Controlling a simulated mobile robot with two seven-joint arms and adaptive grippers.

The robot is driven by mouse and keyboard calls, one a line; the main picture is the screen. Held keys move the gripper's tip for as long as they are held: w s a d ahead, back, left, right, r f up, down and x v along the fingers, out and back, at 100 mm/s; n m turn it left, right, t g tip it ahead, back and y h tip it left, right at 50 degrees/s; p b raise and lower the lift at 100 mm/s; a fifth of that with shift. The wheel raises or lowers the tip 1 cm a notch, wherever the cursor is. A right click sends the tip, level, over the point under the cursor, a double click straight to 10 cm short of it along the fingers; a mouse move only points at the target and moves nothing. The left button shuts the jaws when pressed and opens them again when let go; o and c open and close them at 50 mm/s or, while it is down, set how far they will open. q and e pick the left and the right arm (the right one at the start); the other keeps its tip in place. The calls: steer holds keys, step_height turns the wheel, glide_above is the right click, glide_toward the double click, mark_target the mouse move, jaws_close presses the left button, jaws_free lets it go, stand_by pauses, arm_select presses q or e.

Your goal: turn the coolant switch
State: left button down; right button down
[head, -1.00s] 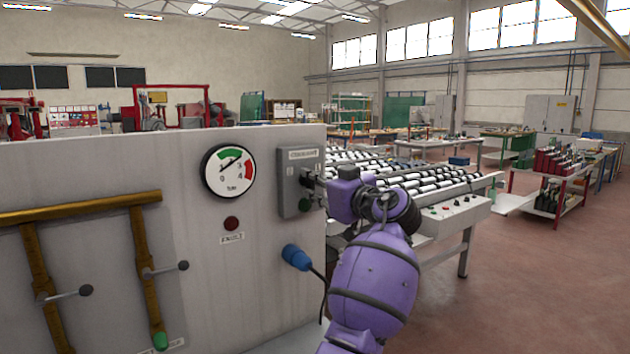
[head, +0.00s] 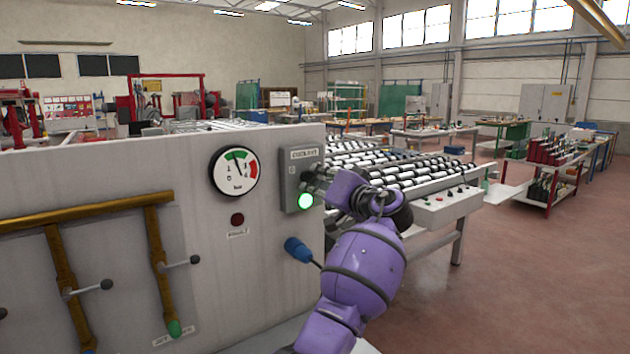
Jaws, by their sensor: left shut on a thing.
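The grey coolant switch box (head: 303,163) is on the right end of the machine's pale panel, with a label at its top. My left gripper (head: 314,180) is at the right side of the box front, shut on the switch knob. The knob is mostly hidden by the fingers and the purple wrist, so its angle cannot be read. My right gripper is not in view.
A pressure gauge (head: 236,173) is left of the box, its needle up at the green arc. A dark red lamp (head: 237,219) and a blue plug (head: 298,249) are below. Brass pipes (head: 92,212) with lever valves are at left. A roller conveyor (head: 400,168) stands behind my arm.

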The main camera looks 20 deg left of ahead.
arm_select(q)
steer(key=shift+r+m, duration=0.1)
steer(key=shift+m, duration=0.3)
steer(key=c, duration=1.8)
jaws_free()
steer(key=shift+c, duration=0.2)
steer(key=v, duration=1.2)
steer(key=shift+s, duration=0.1)
